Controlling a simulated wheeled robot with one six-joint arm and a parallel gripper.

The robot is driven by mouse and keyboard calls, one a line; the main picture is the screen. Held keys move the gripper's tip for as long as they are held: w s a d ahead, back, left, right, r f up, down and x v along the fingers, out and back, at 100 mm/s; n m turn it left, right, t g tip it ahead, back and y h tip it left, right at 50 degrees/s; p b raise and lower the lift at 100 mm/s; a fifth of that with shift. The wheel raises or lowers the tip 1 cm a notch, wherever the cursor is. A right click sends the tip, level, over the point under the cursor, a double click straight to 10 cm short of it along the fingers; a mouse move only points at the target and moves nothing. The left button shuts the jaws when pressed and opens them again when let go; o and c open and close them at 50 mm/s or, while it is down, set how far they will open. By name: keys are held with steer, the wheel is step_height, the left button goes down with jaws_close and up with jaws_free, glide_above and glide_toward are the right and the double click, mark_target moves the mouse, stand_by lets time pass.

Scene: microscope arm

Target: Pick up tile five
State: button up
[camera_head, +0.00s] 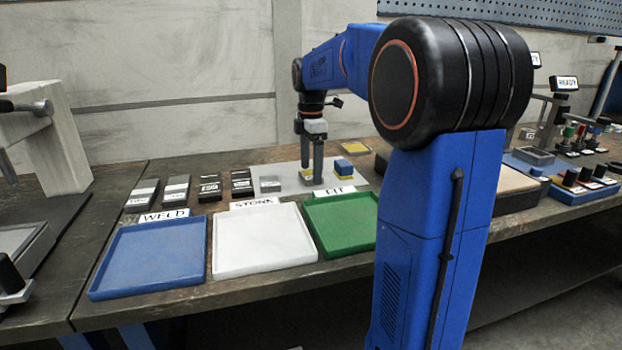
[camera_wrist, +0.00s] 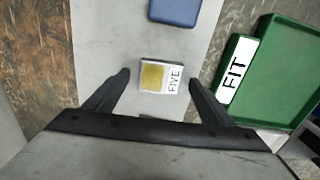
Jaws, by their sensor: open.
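Tile five (camera_wrist: 154,77) is a small block with a yellow top and a white label reading FIVE, lying on a light grey plate (camera_wrist: 105,30). In the wrist view it sits between the two fingertips of my gripper (camera_wrist: 158,79), with a gap on each side. My gripper is open and empty. In the head view my gripper (camera_head: 312,172) points down over the grey plate (camera_head: 285,187), and its fingers partly hide a yellow block there. Whether the fingertips reach down beside the tile is hard to tell.
A blue block (camera_head: 344,164) stands close to the right; a blue block also shows in the wrist view (camera_wrist: 175,11). Blue WELD (camera_head: 150,290), white STONK-like (camera_head: 262,270) and green FIT (camera_head: 345,252) trays line the front. Several dark labelled blocks (camera_head: 210,188) stand left.

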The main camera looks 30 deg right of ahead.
mark_target(311, 174)
steer(key=shift+f, duration=0.55)
steer(key=c, duration=1.7)
steer(key=shift+r, duration=0.15)
step_height(311, 174, up, 10)
steer(key=shift+f, duration=0.1)
